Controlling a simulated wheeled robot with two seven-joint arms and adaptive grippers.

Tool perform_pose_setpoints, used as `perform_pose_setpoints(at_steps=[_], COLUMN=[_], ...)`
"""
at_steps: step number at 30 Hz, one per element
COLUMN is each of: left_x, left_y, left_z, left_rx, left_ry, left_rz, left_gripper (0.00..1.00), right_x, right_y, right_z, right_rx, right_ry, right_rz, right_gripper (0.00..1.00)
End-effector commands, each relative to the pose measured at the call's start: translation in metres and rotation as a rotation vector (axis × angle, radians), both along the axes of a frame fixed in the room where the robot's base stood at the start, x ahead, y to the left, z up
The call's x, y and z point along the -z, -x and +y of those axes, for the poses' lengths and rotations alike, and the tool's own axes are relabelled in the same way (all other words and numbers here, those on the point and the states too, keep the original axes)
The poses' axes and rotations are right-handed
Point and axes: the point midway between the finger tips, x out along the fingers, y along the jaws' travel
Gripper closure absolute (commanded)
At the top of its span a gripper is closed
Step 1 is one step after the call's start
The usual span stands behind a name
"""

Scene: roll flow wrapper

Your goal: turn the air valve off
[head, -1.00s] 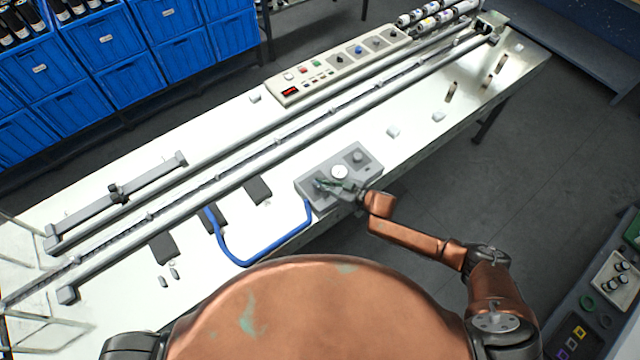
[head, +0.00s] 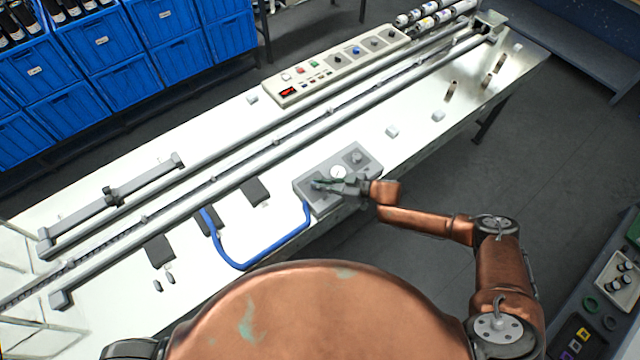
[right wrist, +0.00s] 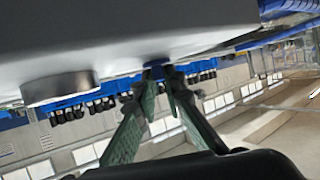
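The grey air unit (head: 327,203) sits at the near edge of the white machine table, with a round white gauge (head: 339,172) on top. The air valve is at the unit's left end, mostly hidden by my right gripper (head: 322,185). In the right wrist view, the green-padded fingers of the right gripper (right wrist: 158,78) close in on a small blue part of the valve (right wrist: 153,71). The fingertips appear to hold it from both sides. The valve's exact angle is hard to see. My left gripper is not in view.
A blue hose (head: 243,265) loops from the unit to the left. A dark knob (head: 356,157) is on the unit's right end. Long rails (head: 270,143) and a control panel (head: 335,68) lie beyond.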

Motion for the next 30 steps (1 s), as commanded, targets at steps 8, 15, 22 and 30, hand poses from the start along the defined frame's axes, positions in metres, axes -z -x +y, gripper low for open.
perform_pose_setpoints(at_steps=[8, 15, 22, 30], left_x=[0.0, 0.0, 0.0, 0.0], left_y=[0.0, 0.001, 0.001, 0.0], left_z=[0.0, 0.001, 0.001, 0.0], left_rx=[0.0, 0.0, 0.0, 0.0], left_ry=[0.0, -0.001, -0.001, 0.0], left_rz=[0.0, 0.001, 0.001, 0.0], left_gripper=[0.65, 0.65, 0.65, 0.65], right_x=[-0.001, 0.0, -0.009, -0.031], right_y=[0.0, 0.0, 0.009, 0.03], right_z=[0.0, -0.001, -0.023, -0.071], right_rx=[0.001, 0.0, 0.001, 0.002], right_ry=[-0.001, 0.0, 0.001, 0.0], right_rz=[-0.001, 0.0, 0.001, -0.001], right_gripper=[0.73, 0.73, 0.73, 0.73])
